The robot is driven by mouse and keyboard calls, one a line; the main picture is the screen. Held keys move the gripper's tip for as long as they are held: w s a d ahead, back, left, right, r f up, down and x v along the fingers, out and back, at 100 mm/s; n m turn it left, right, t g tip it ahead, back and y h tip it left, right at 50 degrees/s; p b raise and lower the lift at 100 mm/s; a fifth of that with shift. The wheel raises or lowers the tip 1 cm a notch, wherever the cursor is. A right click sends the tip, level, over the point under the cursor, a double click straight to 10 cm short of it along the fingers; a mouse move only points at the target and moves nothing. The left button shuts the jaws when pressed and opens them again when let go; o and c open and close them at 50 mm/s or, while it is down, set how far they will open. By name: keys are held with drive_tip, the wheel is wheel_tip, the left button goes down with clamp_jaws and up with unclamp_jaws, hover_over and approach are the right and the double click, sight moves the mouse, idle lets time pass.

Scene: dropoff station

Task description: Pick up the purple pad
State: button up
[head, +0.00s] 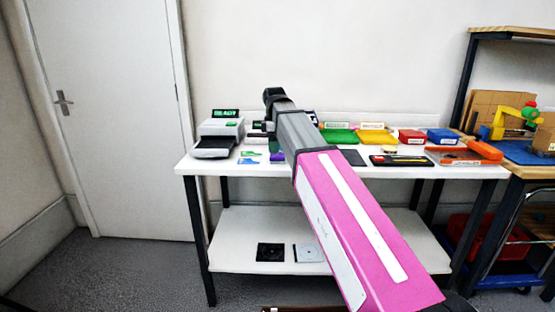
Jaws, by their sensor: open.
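A small flat purple item (278,156), which looks like the purple pad, lies on the white table (225,163) toward its left half, just left of my pink and grey arm. My arm crosses the middle of the view from the lower right, and its dark far joint stands above the back of the table. My gripper cannot be made out; it seems hidden behind the arm. Any contact between it and the pad cannot be seen.
A grey printer-like device (218,135) stands left of small coloured cards (249,157). Green (338,135), yellow (375,136), red (411,136) and blue (443,136) bins line the back right. An orange tray (462,156) sits at right. Two square items lie on the lower shelf (235,230).

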wheel_tip(320, 180, down, 5)
drive_tip(key=shift+s+d, duration=0.15)
drive_tip(key=c, duration=1.1)
drive_tip(key=shift+r, duration=0.1)
drive_tip(key=shift+r, duration=0.75)
wheel_tip(320, 180, up, 3)
drive_tip(key=shift+f, duration=0.1)
drive_tip(key=s+a+r, duration=0.4)
drive_tip(key=s+a, duration=0.1)
drive_tip(key=s+a+r, duration=0.2)
drive_tip(key=s+a, duration=0.1)
drive_tip(key=shift+s+a+r, duration=0.1)
drive_tip(key=shift+a+r, duration=0.05)
drive_tip(key=shift+r, duration=0.15)
drive_tip(key=shift+o, duration=1.1)
drive_tip(key=shift+c, duration=0.3)
